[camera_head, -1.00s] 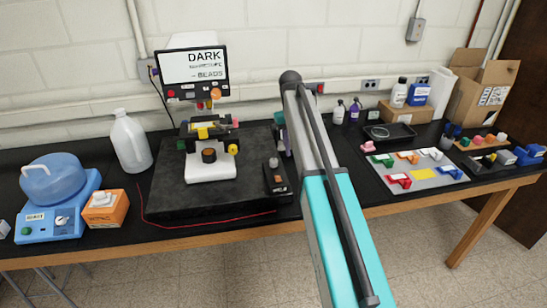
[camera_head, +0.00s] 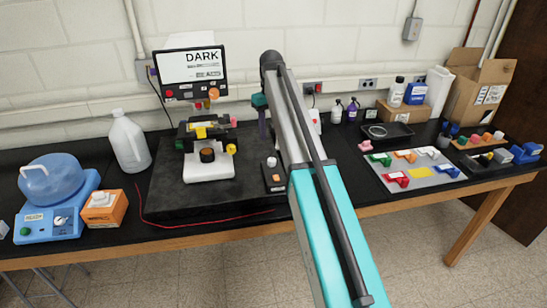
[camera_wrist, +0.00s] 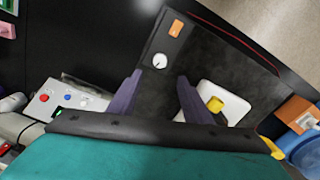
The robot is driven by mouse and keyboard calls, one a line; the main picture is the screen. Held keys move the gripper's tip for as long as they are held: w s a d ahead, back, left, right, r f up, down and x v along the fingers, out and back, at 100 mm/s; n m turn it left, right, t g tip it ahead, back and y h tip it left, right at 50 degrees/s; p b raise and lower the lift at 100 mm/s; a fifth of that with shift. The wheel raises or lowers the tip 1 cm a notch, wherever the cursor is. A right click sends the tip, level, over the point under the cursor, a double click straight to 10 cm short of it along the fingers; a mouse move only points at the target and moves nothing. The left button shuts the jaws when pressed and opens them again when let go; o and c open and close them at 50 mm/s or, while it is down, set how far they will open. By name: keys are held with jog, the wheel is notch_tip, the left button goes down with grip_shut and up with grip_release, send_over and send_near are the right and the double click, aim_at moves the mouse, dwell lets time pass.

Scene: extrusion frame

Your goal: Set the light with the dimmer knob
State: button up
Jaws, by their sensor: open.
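The dimmer is a small dark box (camera_head: 274,182) with a pale knob (camera_head: 271,162) and an orange switch, on the black slab right of the microscope (camera_head: 208,165). In the wrist view the white knob (camera_wrist: 159,60) lies just beyond the fingertips, in line with the gap between them. My gripper (camera_wrist: 160,76) is open, with two purple fingers and nothing between them. In the head view my gripper (camera_head: 262,118) is above and behind the dimmer, partly hidden by my arm. The microscope's screen (camera_head: 190,74) reads "DARK"; its smaller text is hard to read.
A red cable (camera_head: 205,219) runs along the slab's front. A jug (camera_head: 129,142), an orange box (camera_head: 106,209) and a blue device (camera_head: 62,215) stand left. A tray of coloured clips (camera_head: 415,170) lies right. A white box with coloured buttons (camera_wrist: 68,97) shows left in the wrist view.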

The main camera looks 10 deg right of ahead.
aim_at(272, 159)
notch_tip(272, 159, down, 12)
jog(key=shift+f, duration=0.2)
dwell(0.4)
jog(key=c, duration=1.1)
